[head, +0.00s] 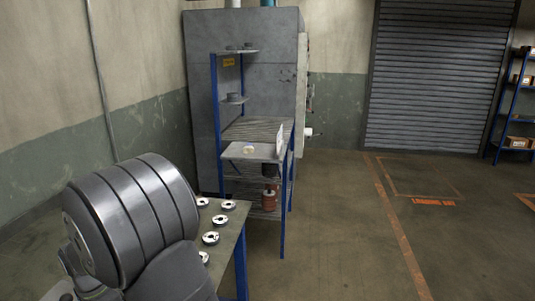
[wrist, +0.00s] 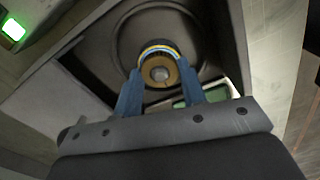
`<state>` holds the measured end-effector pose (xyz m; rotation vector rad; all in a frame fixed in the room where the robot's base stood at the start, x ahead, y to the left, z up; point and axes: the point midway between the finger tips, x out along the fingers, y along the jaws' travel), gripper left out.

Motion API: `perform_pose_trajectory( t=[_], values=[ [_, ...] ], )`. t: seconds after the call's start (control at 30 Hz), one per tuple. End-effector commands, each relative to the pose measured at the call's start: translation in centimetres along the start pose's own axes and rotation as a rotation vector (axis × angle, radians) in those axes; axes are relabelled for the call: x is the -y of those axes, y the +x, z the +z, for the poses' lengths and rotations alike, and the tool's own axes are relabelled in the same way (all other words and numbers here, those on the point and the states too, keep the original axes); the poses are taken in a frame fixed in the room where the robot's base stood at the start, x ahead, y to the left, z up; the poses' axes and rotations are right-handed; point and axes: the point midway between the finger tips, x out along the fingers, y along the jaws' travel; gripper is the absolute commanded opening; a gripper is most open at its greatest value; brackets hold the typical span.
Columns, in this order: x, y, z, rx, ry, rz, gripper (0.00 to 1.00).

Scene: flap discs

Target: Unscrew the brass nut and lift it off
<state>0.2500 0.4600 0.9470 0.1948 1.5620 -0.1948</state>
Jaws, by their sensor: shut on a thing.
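In the wrist view, a brass-coloured ring, the brass nut (wrist: 148,68), sits around a grey centre, with blue and yellow bands behind it. It lies in the middle of a dark round recess in a grey housing (wrist: 92,50). My gripper (wrist: 160,76) has its two blue fingers at the lower left and lower right of the nut, and is shut on it. The exact contact at the fingertips is hard to see. The gripper and nut do not show in the head view, where my large grey arm fills the lower left.
In the head view, several discs (head: 210,238) lie on a table (head: 227,258) beside my arm. A blue-posted shelf (head: 285,210) stands beyond, before a grey cabinet (head: 270,60). The floor to the right is clear. A green light (wrist: 13,30) glows in the wrist view.

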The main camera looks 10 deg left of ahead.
Motion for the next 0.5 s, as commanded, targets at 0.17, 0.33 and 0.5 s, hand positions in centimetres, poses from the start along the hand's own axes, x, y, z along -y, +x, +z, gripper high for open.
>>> perform_pose_trajectory(
  t=[0.17,0.33,0.5],
  values=[
    [-0.01,-0.02,0.00,0.000,-0.202,0.000,0.12],
    [-0.01,-0.02,0.00,0.000,-0.400,0.000,0.12],
    [-0.01,-0.02,0.00,0.000,-0.590,0.000,0.12]
  ],
)
